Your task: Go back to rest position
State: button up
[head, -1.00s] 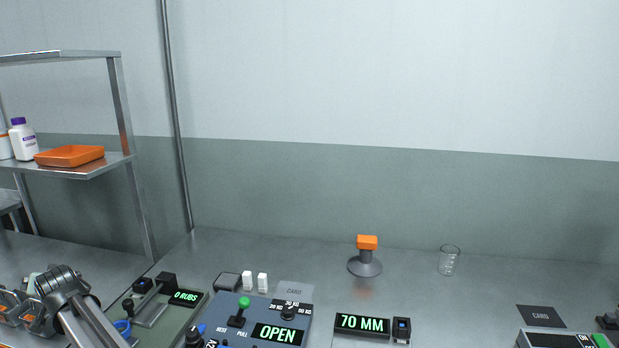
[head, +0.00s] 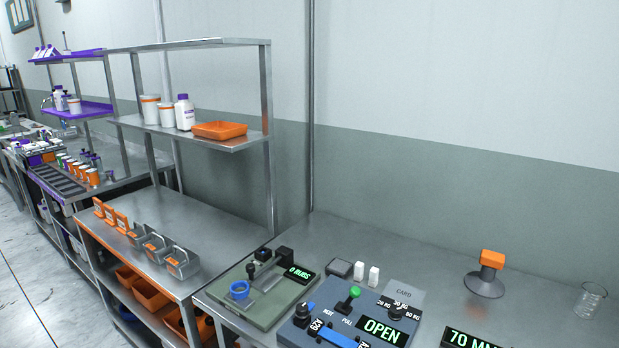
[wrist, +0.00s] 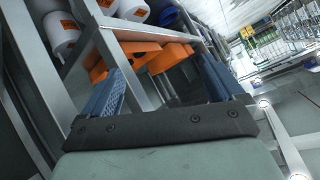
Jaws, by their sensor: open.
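My gripper (wrist: 165,90) shows in the wrist view with its two blue ridged fingers spread wide apart. It is open and nothing is between the fingers. Beyond the fingers are orange trays (wrist: 130,52) and the grey posts of a rack, apart from the gripper. My arm and gripper do not show in the head view now.
The bench holds a green rub tester (head: 262,302), a blue pull tester (head: 322,325) reading OPEN, an orange-topped stand (head: 487,275) and a glass beaker (head: 590,299). A shelf with an orange tray (head: 219,130) stands at left. The back of the bench is mostly clear.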

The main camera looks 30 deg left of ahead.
jog(key=w+d+f+m+h, duration=0.2)
jog(key=w+d+f, duration=0.2)
jog(key=d+f, duration=0.5)
jog(key=w+d+f+m+h, duration=0.1)
jog(key=w+d+f+h, duration=0.1)
jog(key=w+d+f, duration=0.65)
jog(key=s+d+f+m+g+h, duration=0.1)
jog(key=d+f, duration=0.2)
jog(key=d, duration=0.6)
jog(key=s+d+f+m+g+h, duration=0.1)
jog(key=d+f, duration=0.2)
jog(key=d, duration=0.5)
jog(key=s+d+f+m+g+h, duration=0.1)
jog(key=d+f+h, duration=0.15)
jog(key=d, duration=0.65)
jog(key=s+d+m+g+h, duration=0.2)
jog(key=d+m+g, duration=0.1)
jog(key=d, duration=2.4)
jog(key=s+d+r+g, duration=0.1)
jog(key=s+d+r, duration=0.3)
jog(key=d, duration=0.5)
jog(key=s+d+r+m+g, duration=0.1)
jog(key=s+d+r+g, duration=0.1)
jog(key=s+d, duration=0.6)
jog(key=shift+d+r+m+h, duration=0.35)
jog(key=shift+d+r, duration=0.55)
jog(key=shift+d, duration=0.3)
